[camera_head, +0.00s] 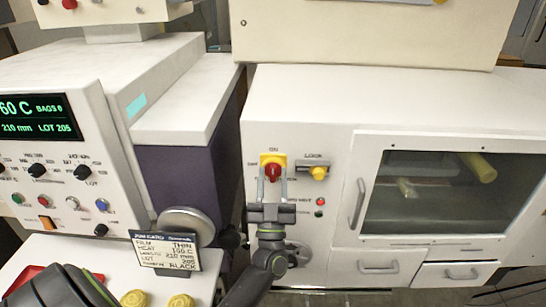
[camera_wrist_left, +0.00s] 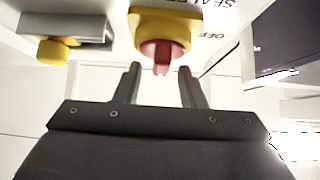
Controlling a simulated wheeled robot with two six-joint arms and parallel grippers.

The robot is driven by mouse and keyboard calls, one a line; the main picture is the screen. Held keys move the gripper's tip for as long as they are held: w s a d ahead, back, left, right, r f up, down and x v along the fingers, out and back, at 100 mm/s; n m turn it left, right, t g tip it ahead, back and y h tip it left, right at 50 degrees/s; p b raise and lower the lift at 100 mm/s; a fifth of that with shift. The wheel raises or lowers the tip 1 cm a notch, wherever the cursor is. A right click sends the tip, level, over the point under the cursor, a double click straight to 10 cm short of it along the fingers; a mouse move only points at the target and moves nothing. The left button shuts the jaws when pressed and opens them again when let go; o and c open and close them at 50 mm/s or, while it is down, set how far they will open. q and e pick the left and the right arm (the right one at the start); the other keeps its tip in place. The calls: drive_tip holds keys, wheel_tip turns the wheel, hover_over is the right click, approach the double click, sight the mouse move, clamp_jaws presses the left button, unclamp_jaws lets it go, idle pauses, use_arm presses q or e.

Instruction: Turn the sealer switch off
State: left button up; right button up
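The sealer switch is a red rotary knob (camera_head: 272,171) on a yellow base (camera_head: 272,158), set in the white front panel below an "ON" label. The red handle looks upright in the head view. In the wrist view the red knob (camera_wrist_left: 158,52) sticks out of its yellow base (camera_wrist_left: 162,25), with "OFF" lettering beside it. My left gripper (camera_head: 272,183) is in front of the knob. Its two fingers (camera_wrist_left: 160,80) are spread, one on each side of the knob's tip, with gaps showing. My right gripper is not in view.
A yellow knob on a grey latch (camera_head: 319,172) sits just right of the switch. A windowed door (camera_head: 359,205) is further right. A control box with a display (camera_head: 35,118) and a job card (camera_head: 165,252) are left.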

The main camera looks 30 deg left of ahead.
use_arm(q)
drive_tip(key=shift+p+x, duration=0.45)
drive_tip(key=shift+x, duration=1)
drive_tip(key=shift+w+f, duration=0.1)
drive_tip(key=shift+c, duration=0.2)
clamp_jaws()
